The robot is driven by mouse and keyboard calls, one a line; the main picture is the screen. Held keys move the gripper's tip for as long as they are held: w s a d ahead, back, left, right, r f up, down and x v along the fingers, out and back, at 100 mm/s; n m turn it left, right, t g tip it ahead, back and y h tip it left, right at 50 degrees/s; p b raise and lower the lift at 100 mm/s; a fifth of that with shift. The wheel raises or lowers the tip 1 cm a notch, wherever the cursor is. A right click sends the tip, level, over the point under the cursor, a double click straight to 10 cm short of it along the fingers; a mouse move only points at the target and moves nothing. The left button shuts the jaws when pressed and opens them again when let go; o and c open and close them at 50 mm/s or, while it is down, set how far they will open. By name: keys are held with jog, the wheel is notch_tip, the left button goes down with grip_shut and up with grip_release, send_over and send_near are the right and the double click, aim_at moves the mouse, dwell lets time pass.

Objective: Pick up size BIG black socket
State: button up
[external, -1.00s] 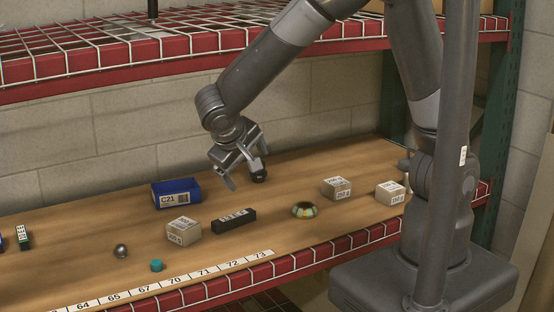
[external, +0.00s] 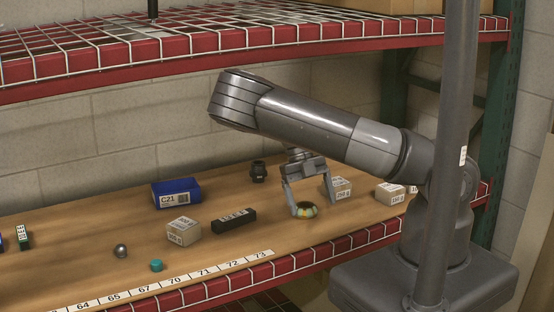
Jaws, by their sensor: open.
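A black socket-like piece (external: 258,172), short and roughly cylindrical, stands upright at the back of the wooden shelf, right of the blue bin. My gripper (external: 312,206) is open and points down, to the right of and nearer the front than this black piece. Its two fingers hang low over a round, multicoloured dome-shaped object (external: 306,211). The left finger overlaps the dome in the picture; I cannot tell whether they touch. Nothing is seen held between the fingers. The size of the black piece cannot be read.
A blue bin marked C21 (external: 177,193), a long black block (external: 234,221) and a cardboard box (external: 184,231) stand to the left. More boxes (external: 341,188) (external: 389,193) stand right. A metal ball (external: 121,251) and teal piece (external: 156,265) lie near the front. A wire shelf (external: 200,45) hangs above.

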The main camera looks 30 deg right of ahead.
jog(key=w+d+r+m+t, duration=0.4)
jog(key=w+d+m+t, duration=0.1)
jog(key=w+m, duration=0.35)
send_over(304, 204)
jog(key=s, duration=0.2)
jog(key=f, duration=0.4)
jog(key=shift+a+f, duration=0.35)
jog(key=shift+a, duration=0.05)
jog(key=shift+a+f, duration=0.15)
jog(key=shift+f, duration=1.35)
jog(key=shift+a+f, duration=0.1)
jog(key=shift+f, duration=1.4)
jog(key=c, duration=1.1)
